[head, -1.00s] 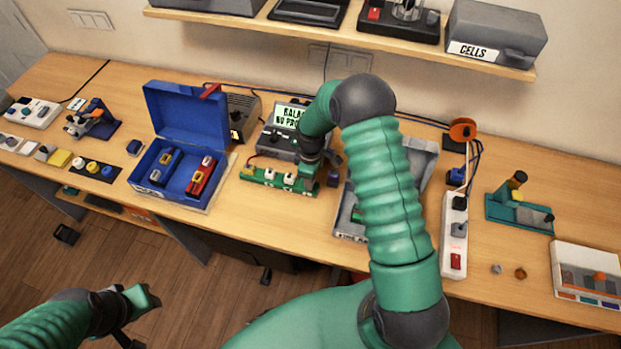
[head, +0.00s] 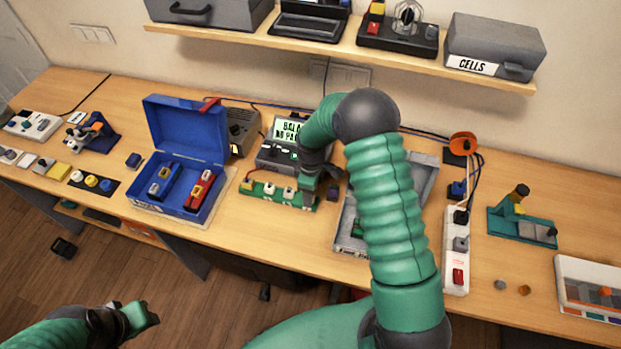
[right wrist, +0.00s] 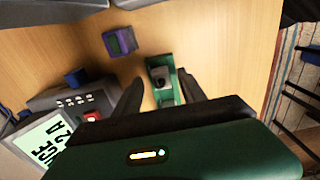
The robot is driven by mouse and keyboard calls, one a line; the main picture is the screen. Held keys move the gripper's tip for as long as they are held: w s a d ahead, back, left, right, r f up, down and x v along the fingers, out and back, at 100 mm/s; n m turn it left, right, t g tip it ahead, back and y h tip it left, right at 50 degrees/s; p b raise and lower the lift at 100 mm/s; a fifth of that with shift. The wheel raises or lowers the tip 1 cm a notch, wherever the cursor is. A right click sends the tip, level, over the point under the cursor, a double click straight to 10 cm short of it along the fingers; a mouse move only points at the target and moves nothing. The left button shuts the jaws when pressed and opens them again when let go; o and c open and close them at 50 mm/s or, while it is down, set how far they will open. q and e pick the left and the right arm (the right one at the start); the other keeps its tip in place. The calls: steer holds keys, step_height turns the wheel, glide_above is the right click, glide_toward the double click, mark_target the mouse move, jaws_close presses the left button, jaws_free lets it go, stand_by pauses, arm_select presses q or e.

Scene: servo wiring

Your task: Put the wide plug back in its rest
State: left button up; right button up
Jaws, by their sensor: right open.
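My right gripper (head: 309,197) is at the right end of a green strip (head: 262,190), which carries several small yellow and white pieces. In the right wrist view its two dark fingers (right wrist: 162,90) are apart, one on each side of the strip's end. A grey piece with a black top (right wrist: 160,78) sits on that end between the fingers; I cannot tell whether they touch it. I cannot tell which piece is the wide plug, or where its rest is. My left gripper (head: 140,317) hangs low at the left, away from the bench; its jaw opening is unclear.
A purple block (head: 333,192) stands just right of the strip and shows in the wrist view (right wrist: 120,41). A tester with a lit display (head: 290,130) stands behind. An open blue box (head: 186,130) is left; a grey tray (head: 425,175) is partly hidden by my arm.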

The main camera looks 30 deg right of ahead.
step_height(320, 180, up, 15)
steer(key=b, duration=0.2)
stand_by(0.3)
